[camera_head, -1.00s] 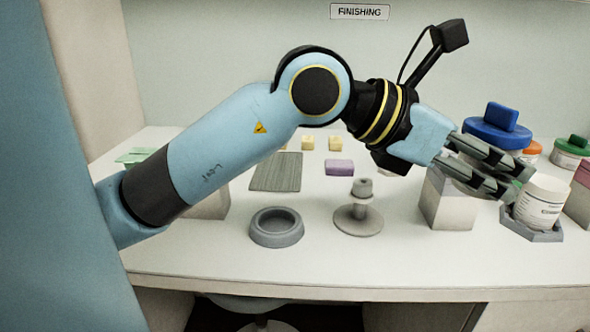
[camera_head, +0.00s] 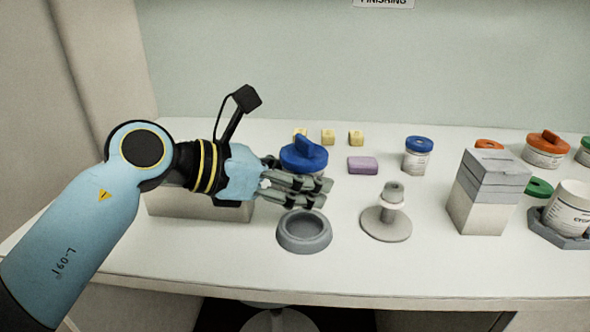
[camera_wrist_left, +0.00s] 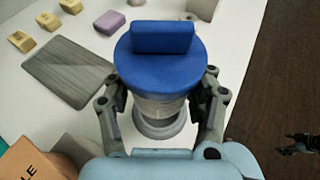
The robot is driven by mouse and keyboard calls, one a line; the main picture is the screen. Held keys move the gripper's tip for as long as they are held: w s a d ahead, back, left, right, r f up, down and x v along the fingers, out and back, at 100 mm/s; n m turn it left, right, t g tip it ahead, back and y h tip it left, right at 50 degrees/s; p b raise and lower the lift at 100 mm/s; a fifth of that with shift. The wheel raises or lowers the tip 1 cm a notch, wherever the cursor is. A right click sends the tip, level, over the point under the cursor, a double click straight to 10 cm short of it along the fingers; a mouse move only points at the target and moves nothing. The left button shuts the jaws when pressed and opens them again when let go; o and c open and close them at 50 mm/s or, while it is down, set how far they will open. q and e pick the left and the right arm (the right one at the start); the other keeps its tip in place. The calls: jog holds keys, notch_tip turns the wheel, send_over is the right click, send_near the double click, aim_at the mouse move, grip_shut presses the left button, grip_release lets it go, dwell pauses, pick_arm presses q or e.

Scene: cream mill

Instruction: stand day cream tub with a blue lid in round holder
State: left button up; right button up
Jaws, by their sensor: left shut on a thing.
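The tub with a blue lid (camera_head: 303,154) is upright in my left gripper (camera_head: 318,190). The lid has a raised blue bar and fills the middle of the left wrist view (camera_wrist_left: 160,62). The fingers close on both sides of the clear-grey body, which they mostly hide in the head view. The grey round holder (camera_head: 304,246) stands on the table just below the fingers and looks empty. Its rim also shows under the tub in the left wrist view (camera_wrist_left: 158,132). The tub appears held above it, apart from it. A dark gripper-like shape (camera_wrist_left: 298,143), perhaps my right gripper, shows at the right edge there.
A grey spindle stand (camera_head: 387,222) is right of the holder. Further right are a stacked grey block (camera_head: 487,190) and a white tub (camera_head: 568,208) in a hexagonal holder. Another blue-lidded tub (camera_head: 418,157) and a purple block (camera_head: 362,165) stand behind. The front edge is clear.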

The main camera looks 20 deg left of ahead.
pick_arm(q)
jog(key=shift+d+f, duration=0.15)
jog(key=shift+f, duration=0.2)
notch_tip(320, 180, down, 4)
jog(key=b, duration=0.3)
jog(key=shift+r+b, duration=0.15)
jog(key=shift+b, duration=0.25)
jog(key=shift+f, duration=0.3)
dwell(0.4)
jog(key=shift+f+b, duration=0.3)
jog(key=shift+f, duration=0.3)
dwell(0.9)
